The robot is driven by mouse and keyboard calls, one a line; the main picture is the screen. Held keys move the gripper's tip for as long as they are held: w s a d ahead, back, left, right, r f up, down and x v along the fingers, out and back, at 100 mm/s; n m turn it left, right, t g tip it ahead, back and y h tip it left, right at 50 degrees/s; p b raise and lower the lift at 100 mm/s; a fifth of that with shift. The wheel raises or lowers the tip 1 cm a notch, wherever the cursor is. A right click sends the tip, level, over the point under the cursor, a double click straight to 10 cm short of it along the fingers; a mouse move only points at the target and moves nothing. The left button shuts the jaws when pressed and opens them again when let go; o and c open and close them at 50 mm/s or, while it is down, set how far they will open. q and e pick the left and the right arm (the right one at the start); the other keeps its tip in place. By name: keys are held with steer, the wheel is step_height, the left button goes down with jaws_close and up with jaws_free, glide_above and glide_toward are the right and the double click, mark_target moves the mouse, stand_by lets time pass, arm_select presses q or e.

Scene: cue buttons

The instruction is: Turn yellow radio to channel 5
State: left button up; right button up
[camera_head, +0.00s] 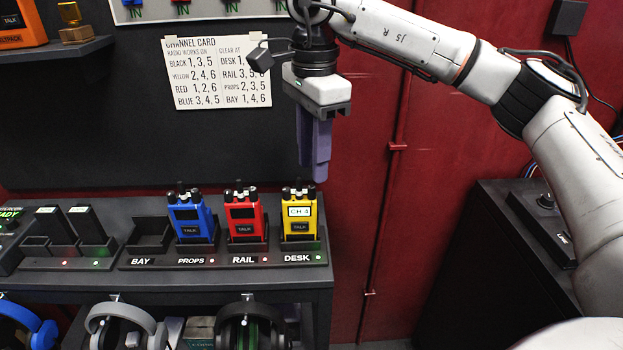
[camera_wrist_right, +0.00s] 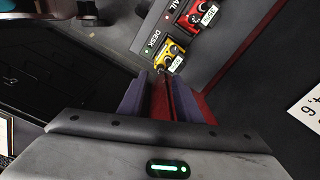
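The yellow radio (camera_head: 299,216) stands upright in the DESK slot of the black charging rack (camera_head: 160,262), and its display reads CH 4. It also shows in the right wrist view (camera_wrist_right: 172,52), just beyond the fingertips. My right gripper (camera_head: 317,178) hangs above the yellow radio, its purple fingers pointing down and apart from it. In the right wrist view (camera_wrist_right: 168,78) the fingers are open with nothing between them. A channel card (camera_head: 217,74) on the wall lists yellow as working on 2, 4, 6; part of its DESK line is hidden. My left gripper is out of view.
A red radio (camera_head: 245,214) stands in RAIL and a blue radio (camera_head: 191,217) in PROPS; BAY (camera_head: 150,236) is empty. Headsets (camera_head: 120,320) hang below. A shelf (camera_head: 70,46) juts out at upper left. A dark cabinet (camera_head: 470,270) stands at right.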

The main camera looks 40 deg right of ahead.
mark_target(312, 187)
step_height(312, 187, down, 5)
steer(key=shift+w+f, duration=0.1)
stand_by(0.3)
jaws_close()
